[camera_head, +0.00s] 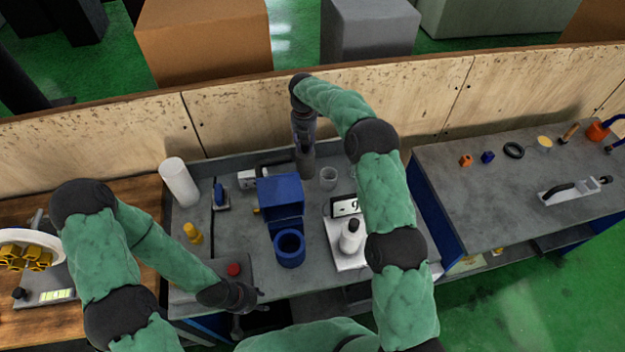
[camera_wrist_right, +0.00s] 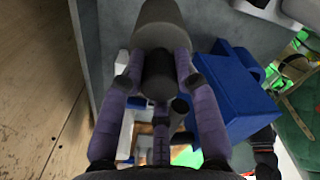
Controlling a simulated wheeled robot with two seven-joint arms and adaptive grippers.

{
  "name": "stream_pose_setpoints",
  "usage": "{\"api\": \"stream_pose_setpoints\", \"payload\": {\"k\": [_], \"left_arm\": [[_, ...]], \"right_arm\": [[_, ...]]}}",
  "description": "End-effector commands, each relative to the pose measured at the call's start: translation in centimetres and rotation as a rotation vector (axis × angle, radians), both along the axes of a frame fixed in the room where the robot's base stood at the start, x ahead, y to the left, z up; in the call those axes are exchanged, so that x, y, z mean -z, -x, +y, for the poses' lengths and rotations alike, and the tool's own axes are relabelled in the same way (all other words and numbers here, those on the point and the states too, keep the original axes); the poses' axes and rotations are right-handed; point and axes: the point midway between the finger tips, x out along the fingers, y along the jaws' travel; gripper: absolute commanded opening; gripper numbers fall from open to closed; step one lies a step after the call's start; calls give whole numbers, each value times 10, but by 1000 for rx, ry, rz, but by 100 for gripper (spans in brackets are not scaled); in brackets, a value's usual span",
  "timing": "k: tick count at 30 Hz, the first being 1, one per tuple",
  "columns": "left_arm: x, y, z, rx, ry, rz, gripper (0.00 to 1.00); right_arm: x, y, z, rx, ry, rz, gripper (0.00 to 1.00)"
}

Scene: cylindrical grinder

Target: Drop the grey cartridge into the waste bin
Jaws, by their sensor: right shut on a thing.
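The grey cartridge (camera_wrist_right: 160,24) is held in my right gripper (camera_wrist_right: 158,68), whose fingers close around its dark narrower part. In the head view my right gripper (camera_head: 304,140) points down near the back of the grey bench, with the cartridge (camera_head: 305,165) below it, close to the bench top. I cannot tell whether it touches the bench. A round blue open container (camera_head: 289,250), possibly the waste bin, stands in front of a blue box (camera_head: 280,192). The blue box also shows in the wrist view (camera_wrist_right: 235,100). My left gripper (camera_head: 246,298) is by the bench's front edge; its fingers are unclear.
A clear cup (camera_head: 328,178) stands right of the cartridge. A white machine with a white bottle (camera_head: 352,236) is under my right arm. A white roll (camera_head: 180,182), yellow bottle (camera_head: 193,233) and red button (camera_head: 233,269) are at the left. A wooden wall (camera_head: 240,110) rises behind.

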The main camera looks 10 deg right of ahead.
Motion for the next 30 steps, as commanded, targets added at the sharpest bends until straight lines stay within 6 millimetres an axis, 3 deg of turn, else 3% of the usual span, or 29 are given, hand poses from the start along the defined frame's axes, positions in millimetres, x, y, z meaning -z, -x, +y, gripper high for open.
{"api": "stream_pose_setpoints", "payload": {"k": [10, 17, 24, 30], "left_arm": [[-6, 0, 0, 0, 0, 0, 40], [-8, 0, 0, 0, 0, 0, 40], [-13, 0, 0, 0, 0, 0, 40], [-13, 0, 0, 0, 0, 0, 40]], "right_arm": [[49, 0, -1, 2, 0, 0, 0], [65, 0, 0, 1, 0, -1, 0], [93, 0, -1, 2, 1, -1, 0], [98, -1, -1, 2, 0, -4, 0]]}}
